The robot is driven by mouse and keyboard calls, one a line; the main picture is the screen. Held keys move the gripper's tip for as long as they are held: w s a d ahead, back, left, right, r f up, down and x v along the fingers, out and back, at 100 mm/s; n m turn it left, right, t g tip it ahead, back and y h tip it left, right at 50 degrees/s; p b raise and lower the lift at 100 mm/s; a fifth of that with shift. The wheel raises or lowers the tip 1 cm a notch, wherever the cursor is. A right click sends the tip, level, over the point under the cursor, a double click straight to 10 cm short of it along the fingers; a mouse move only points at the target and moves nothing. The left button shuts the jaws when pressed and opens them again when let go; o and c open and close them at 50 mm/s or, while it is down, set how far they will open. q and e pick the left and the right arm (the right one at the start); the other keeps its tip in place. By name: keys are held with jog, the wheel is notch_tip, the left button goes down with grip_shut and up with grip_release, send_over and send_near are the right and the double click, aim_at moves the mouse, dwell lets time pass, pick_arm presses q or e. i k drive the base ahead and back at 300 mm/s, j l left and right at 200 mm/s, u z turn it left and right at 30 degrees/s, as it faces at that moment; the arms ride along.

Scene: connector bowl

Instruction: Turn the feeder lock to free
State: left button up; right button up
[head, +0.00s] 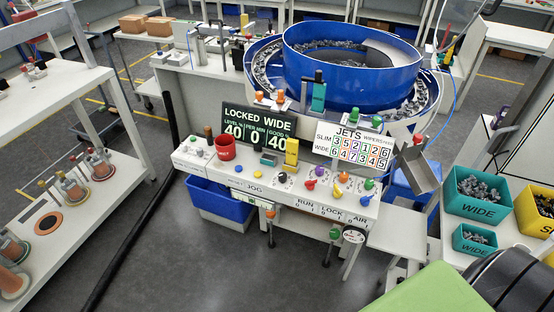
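The feeder console (285,205) stands in the middle of the head view, with the blue bowl feeder (350,62) behind it. A dark display (258,126) on it reads "LOCKED WIDE" with the numbers 40, 0 and 40. The console's front edge carries the labels RUN, LOCK and AIR, each with 0 and 1. Neither of my grippers is in view.
A white JETS board (350,147) and a red cup (225,148) stand on the console. Levers with orange and green (334,235) handles hang below its front. Teal WIDE bins (480,193) and a yellow bin (538,212) are at right. Dark floor in front is clear.

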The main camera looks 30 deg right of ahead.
aim_at(338, 192)
jog(key=z, duration=1.4)
